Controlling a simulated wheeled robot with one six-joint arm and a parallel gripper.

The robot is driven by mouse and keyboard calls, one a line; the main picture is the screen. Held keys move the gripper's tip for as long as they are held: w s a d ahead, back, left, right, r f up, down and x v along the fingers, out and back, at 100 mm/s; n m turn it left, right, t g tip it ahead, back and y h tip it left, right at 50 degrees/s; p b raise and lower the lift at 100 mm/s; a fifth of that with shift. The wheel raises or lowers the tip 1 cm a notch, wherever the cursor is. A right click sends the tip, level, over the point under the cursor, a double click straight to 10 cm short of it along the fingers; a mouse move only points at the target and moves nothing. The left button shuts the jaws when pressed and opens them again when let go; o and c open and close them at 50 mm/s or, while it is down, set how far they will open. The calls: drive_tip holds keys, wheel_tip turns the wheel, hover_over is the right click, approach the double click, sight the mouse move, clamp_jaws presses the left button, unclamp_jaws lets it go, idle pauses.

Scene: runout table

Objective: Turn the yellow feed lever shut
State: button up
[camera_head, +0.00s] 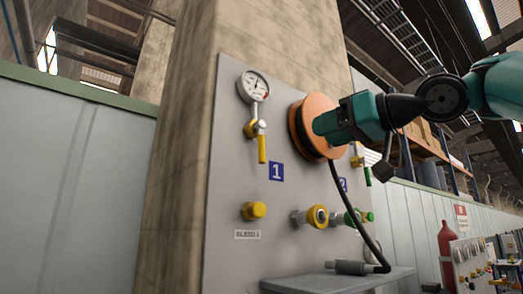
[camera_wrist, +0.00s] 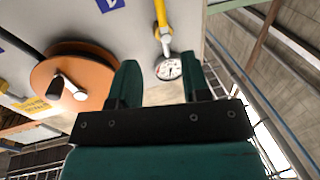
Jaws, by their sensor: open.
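The yellow feed lever (camera_head: 263,148) hangs straight down from a brass valve (camera_head: 251,129) under a round gauge (camera_head: 253,86) on the grey panel (camera_head: 228,180). In the wrist view the lever (camera_wrist: 162,13) shows at the top, beyond the fingertips, with the gauge (camera_wrist: 168,68) framed between the fingers. My gripper (camera_head: 318,125) is in front of the orange reel in the head view, to the right of the lever and apart from it. In the wrist view my gripper (camera_wrist: 158,72) is open, with nothing between its fingers.
The orange reel (camera_head: 322,104) with a black hose (camera_head: 349,213) is right of the lever. A green-handled lever (camera_head: 367,177) is farther right. A yellow knob (camera_head: 254,211) and brass fitting (camera_head: 318,216) sit lower. A grey shelf (camera_head: 335,281) juts out below.

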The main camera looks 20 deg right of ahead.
sight(264, 150)
drive_tip(key=p+x, duration=0.4)
drive_tip(key=x, duration=1.1)
drive_tip(key=shift+w+a, duration=0.2)
drive_tip(key=shift+w+a+f, duration=0.1)
drive_tip(key=shift+w+a, duration=0.2)
drive_tip(key=shift+w, duration=0.3)
clamp_jaws()
